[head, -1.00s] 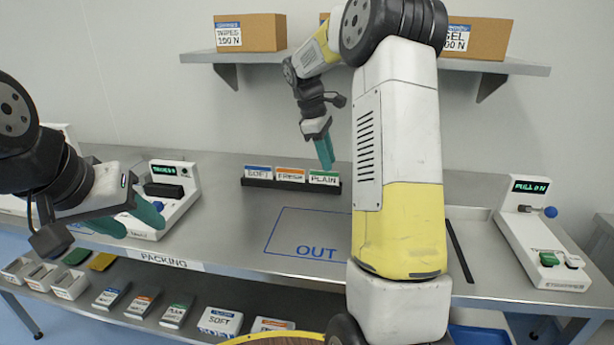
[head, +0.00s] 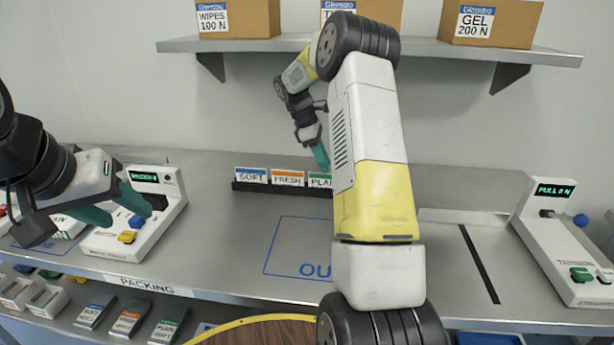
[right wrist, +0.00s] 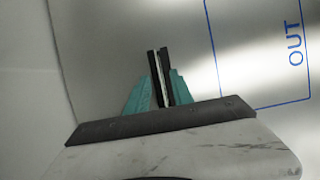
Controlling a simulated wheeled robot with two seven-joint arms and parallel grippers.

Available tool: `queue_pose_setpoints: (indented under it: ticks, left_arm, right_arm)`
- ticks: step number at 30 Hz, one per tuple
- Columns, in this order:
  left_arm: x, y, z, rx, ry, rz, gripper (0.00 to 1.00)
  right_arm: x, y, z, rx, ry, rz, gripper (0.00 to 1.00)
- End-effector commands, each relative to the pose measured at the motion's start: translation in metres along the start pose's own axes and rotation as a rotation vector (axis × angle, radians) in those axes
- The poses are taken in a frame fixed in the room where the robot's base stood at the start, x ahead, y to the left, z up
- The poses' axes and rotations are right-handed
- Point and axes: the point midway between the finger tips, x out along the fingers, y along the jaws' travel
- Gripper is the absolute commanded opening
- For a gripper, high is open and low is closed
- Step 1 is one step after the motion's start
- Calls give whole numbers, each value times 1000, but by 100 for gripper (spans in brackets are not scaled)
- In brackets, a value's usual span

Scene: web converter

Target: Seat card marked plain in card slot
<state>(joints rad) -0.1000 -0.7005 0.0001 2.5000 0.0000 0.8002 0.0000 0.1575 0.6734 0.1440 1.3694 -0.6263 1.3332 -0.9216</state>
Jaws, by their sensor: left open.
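The PLAIN card (head: 319,179) has a green top stripe and stands at the right end of a black rack (head: 270,187), beside the SOFT card (head: 251,175) and the FRESH card (head: 288,178). My right gripper (head: 319,157) points down at the PLAIN card; my arm hides part of the card. In the right wrist view its teal fingers (right wrist: 161,88) lie either side of dark upright strips with a thin light gap. I cannot tell whether they grip. My left gripper (head: 125,210) is open and empty over the left device (head: 150,212). I cannot make out the card slot.
A tension device (head: 572,255) stands at the right, reading PULL 0 N. A blue OUT outline (head: 290,250) marks bare table. Boxes, including a GEL box (head: 495,22), stand on the wall shelf (head: 430,46). Cards and trays lie on the lower shelf.

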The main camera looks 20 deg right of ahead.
Motion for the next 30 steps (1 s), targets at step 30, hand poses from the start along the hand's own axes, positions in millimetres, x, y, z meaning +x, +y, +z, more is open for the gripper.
queue_pose_setpoints:
  ticks: [30]
  left_arm:
    - [0,0,0,0,0,0,49]
  right_arm:
    - [48,1,0,1,1,0,0]
